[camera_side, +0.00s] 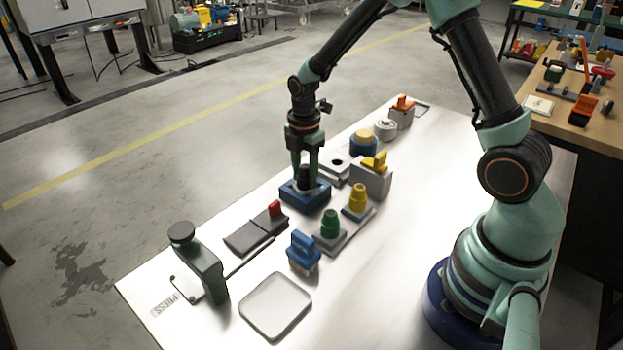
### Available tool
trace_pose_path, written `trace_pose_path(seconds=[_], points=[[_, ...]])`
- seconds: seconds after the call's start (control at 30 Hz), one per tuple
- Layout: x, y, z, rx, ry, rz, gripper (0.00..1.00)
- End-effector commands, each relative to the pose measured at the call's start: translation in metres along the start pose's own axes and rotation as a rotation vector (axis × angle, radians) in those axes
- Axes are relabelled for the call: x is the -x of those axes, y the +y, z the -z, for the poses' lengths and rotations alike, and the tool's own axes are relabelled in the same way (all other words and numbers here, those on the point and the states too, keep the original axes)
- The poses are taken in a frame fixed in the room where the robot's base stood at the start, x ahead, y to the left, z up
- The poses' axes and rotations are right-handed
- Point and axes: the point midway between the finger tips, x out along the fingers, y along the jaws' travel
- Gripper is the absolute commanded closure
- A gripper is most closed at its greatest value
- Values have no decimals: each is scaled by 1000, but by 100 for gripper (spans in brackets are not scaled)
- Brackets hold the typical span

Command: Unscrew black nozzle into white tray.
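The black nozzle (303,177) stands upright on a blue block (305,196) in the middle of the table. My gripper (305,172) points straight down over it, with its greenish fingers on either side of the nozzle. I cannot tell whether the fingers press on the nozzle or stand a little apart from it. The fingers hide part of the nozzle. The white tray (275,307) lies flat and empty at the table's near edge, below and to the left of the blue block.
A green nozzle (330,224) and a yellow nozzle (358,198) stand on a grey base right of the block. A blue-handled part (303,250) stands between block and tray. A dark slide with a red knob (274,209) and a green post (200,262) stand left.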

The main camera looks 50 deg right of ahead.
Motion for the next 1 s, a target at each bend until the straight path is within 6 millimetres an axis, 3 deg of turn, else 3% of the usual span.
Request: trace_pose_path(seconds=[0.03, 0.07, 0.33, 0.7, 1.0], points=[[0, 0, 0, 0, 0, 0, 90], [0, 0, 0, 0, 0, 0, 100], [0, 0, 0, 58, 0, 0, 100], [1, 0, 0, 477, 0, 0, 100], [1, 0, 0, 527, 0, 0, 100]])
